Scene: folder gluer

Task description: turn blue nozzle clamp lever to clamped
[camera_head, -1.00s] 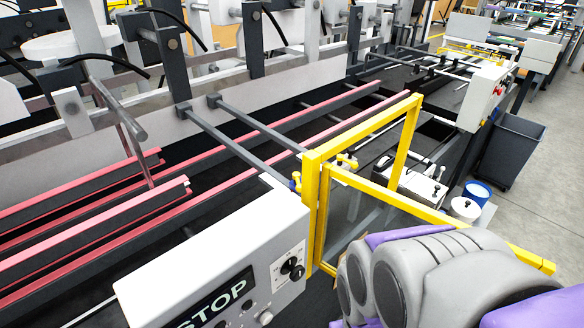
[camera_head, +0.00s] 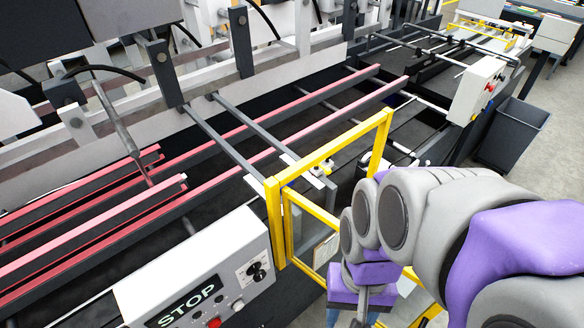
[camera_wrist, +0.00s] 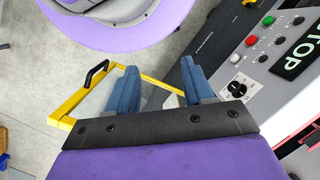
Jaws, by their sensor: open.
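I cannot make out the blue nozzle clamp lever in either current view. A small yellow-and-white fitting (camera_head: 322,169) shows inside the yellow guard frame (camera_head: 273,225), on the machine; my arm covers part of the area to its right. My gripper shows in the wrist view (camera_wrist: 160,88) with its two blue-grey fingers apart and nothing between them. In the head view my arm's purple and grey wrist end hangs low in front of the guard, and the fingertips are not clear there.
The yellow-framed guard door (camera_wrist: 63,108) with a black handle (camera_wrist: 96,73) stands out over the floor, near my fingers in the wrist view. A control box (camera_head: 200,285) reading STOP stands left of the guard. A dark bin (camera_head: 512,133) stands at right on open floor.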

